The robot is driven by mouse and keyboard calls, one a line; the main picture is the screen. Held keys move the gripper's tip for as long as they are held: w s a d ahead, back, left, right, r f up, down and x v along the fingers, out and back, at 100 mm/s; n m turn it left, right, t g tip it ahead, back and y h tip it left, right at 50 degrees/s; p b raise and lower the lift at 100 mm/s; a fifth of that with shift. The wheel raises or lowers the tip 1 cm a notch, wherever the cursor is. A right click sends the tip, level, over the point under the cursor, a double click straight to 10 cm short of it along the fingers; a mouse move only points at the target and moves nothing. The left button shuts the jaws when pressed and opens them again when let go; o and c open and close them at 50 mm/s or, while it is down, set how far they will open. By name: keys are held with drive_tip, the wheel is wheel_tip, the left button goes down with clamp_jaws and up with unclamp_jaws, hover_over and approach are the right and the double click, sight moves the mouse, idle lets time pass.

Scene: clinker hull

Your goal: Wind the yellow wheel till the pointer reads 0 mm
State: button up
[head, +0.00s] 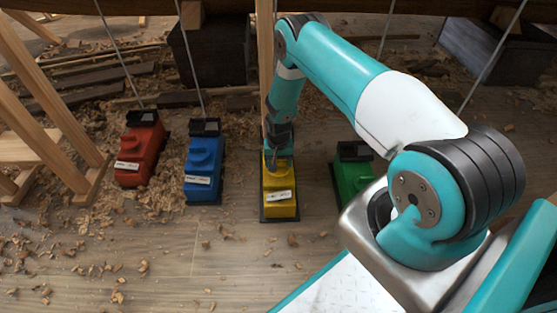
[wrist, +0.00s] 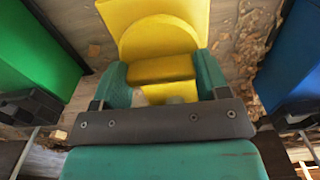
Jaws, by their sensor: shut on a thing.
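The yellow unit (head: 281,208) stands on the floor in the head view, with a white label strip (head: 279,196) too small to read. My gripper (head: 277,160) reaches down onto its back part, and my arm hides some of it. In the wrist view, my gripper (wrist: 163,80) has one teal finger on each side of a raised yellow bar (wrist: 160,68) and is shut on it. The bar stands out from a round yellow wheel (wrist: 158,37) on the unit's body. I cannot make out the pointer or its reading in either view.
A red unit (head: 138,160) and a blue unit (head: 203,170) stand to the left, and a green unit (head: 352,178) to the right. A wooden trestle (head: 45,120) is at far left. Thin rods and a post rise behind. Wood shavings litter the floor; the front floor is open.

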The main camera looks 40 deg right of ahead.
drive_tip(key=shift+m, duration=1)
drive_tip(key=o, duration=0.9)
drive_tip(key=shift+o, duration=0.2)
drive_tip(key=shift+r, duration=0.1)
wheel_tip(320, 180, up, 17)
drive_tip(key=p, duration=0.7)
drive_tip(key=shift+r, duration=0.15)
